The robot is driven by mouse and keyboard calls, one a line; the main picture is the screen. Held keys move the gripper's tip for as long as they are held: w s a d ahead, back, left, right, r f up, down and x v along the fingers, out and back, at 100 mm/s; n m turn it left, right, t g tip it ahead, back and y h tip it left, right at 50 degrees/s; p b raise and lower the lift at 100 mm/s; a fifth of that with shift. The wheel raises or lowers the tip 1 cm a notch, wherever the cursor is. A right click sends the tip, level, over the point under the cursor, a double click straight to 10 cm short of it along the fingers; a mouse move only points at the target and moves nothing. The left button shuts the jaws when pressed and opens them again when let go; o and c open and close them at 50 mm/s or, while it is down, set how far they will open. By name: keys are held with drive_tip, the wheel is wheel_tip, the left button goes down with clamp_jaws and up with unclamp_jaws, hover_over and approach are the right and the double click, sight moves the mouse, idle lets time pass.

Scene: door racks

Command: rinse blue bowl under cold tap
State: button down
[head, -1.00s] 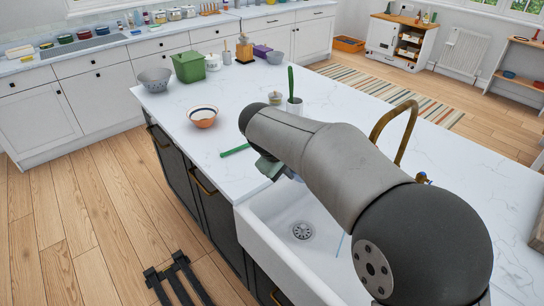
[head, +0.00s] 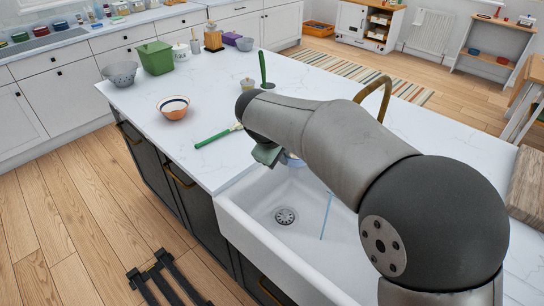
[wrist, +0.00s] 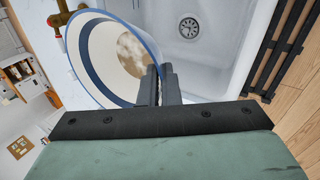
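The blue bowl (wrist: 118,58) fills the upper left of the wrist view, white with a blue rim and a dark blue inner band. A brown stain marks its inside. My gripper (wrist: 161,78) is shut on its rim. In the head view, a small part of the bowl (head: 294,161) shows beside my gripper (head: 268,154) over the white sink (head: 258,205); my arm hides the rest. The brass tap (head: 386,92) arches behind my arm, its outlet hidden. A brass fitting of it (wrist: 66,18) shows beside the bowl in the wrist view.
A thin pale blue line (head: 326,216) crosses the sink; I cannot tell whether it is water. A green-handled brush (head: 216,136) lies left of the sink. An orange bowl (head: 173,108), grey colander (head: 122,74) and green bin (head: 155,57) stand farther back. Counter between them is clear.

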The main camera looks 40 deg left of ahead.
drive_tip(key=shift+w+d+f+b, duration=0.2)
drive_tip(key=shift+w+d+b, duration=0.05)
drive_tip(key=shift+w+d, duration=0.6)
drive_tip(key=shift+w+d+f+b, duration=0.2)
drive_tip(key=shift+w+d+f, duration=0.05)
drive_tip(key=shift+w+d, duration=0.6)
drive_tip(key=shift+w+d+f+b, duration=0.25)
drive_tip(key=shift+w+d, duration=0.45)
drive_tip(key=shift+w, duration=0.2)
drive_tip(key=shift+d, duration=0.1)
